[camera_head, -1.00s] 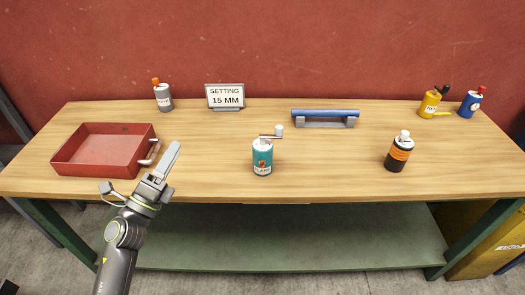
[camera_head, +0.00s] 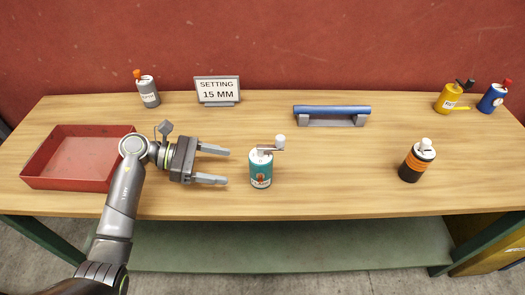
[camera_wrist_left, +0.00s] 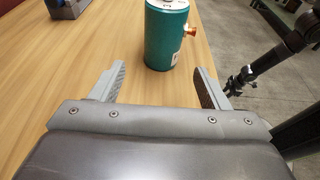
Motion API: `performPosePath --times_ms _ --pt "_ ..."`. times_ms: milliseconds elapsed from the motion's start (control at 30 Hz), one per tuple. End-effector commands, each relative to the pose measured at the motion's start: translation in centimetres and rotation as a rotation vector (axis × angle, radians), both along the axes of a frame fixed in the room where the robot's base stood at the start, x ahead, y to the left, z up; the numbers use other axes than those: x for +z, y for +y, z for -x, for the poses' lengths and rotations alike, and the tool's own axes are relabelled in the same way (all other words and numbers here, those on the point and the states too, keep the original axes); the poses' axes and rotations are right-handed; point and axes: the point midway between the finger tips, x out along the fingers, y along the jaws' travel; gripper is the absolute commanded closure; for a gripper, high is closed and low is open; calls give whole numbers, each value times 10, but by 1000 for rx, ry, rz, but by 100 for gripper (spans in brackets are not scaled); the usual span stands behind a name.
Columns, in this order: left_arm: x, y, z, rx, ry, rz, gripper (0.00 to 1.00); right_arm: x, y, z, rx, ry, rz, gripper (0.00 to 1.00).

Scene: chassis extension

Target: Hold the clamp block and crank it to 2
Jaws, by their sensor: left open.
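The clamp block (camera_head: 261,170) is a teal can-shaped block with a label, standing upright on the table. A crank arm with a white knob (camera_head: 280,142) sits on its top and points right. My left gripper (camera_head: 224,166) is open and level with the block, its two fingers pointing at it from the left, with a small gap. In the left wrist view the block (camera_wrist_left: 166,40) stands just beyond and between the open fingers (camera_wrist_left: 160,85), with a copper-coloured fitting on its side. Its top is cut off there.
A red tray (camera_head: 38,166) lies behind my left arm. A sign reading "SETTING 15 MM" (camera_head: 217,90) and a grey can (camera_head: 148,92) stand at the back. A blue bar on a stand (camera_head: 332,112) is behind right; a black-orange can (camera_head: 416,163) is further right. Wood around the block is clear.

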Motion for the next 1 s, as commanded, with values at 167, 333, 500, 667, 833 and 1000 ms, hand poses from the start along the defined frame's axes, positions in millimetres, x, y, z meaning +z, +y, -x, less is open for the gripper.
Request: performPosePath --times_ms 167,333,500,667,833,1000 --pt "-3 -9 1 -13 1 -10 31 4 0 4 -1 5 0 64" --pt "-8 -31 1 -13 2 -7 31 10 0 18 -5 23 1 64" --pt "-16 -55 1 -11 1 -6 31 14 -1 20 -5 27 0 64" --pt "-29 -75 1 -12 -2 -8 31 -4 -3 15 -3 20 3 64" --pt "-31 -89 1 -11 -3 -9 31 -13 -2 11 -2 15 3 64" --pt "-31 -95 1 -11 -1 -10 31 -15 -3 10 -2 13 3 64"
